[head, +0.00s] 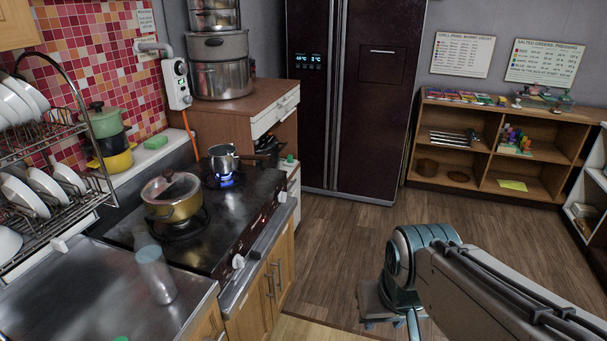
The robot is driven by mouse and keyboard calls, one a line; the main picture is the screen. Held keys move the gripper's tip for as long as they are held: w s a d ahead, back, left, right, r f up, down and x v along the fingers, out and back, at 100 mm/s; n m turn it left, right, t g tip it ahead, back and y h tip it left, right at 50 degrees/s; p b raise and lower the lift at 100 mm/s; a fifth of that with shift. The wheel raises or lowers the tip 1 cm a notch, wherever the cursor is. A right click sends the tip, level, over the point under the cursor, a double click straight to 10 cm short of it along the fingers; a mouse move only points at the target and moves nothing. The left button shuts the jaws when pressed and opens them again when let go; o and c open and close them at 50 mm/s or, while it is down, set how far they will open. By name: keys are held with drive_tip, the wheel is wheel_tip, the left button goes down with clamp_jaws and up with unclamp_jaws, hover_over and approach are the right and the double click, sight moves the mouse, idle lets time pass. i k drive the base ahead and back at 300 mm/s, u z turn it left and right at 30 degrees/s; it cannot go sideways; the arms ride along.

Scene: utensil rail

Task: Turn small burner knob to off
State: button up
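The black stove (208,243) stands on the left with two burners along its top. A blue flame (227,181) burns under a small metal saucepan (224,160) on the far burner. A yellow-olive pot with a glass lid (172,198) sits on the near burner, where I see no flame. The front panel has a white knob (238,261) near its close end and another white knob (282,197) near its far end. Their exact settings are too small to read. My arm enters at lower right, well apart from the stove; I cannot see my gripper's fingers.
A clear glass (155,275) stands on the metal counter (75,300) before the stove. A dish rack (50,165) is at left. Wooden cabinet doors (279,274) sit below the stove. The wooden floor (335,240) right of it is open, up to the fridge (350,140).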

sight(283, 195)
drive_tip(key=u, duration=0.15)
drive_tip(key=i, duration=1.45)
drive_tip(key=u, duration=0.3)
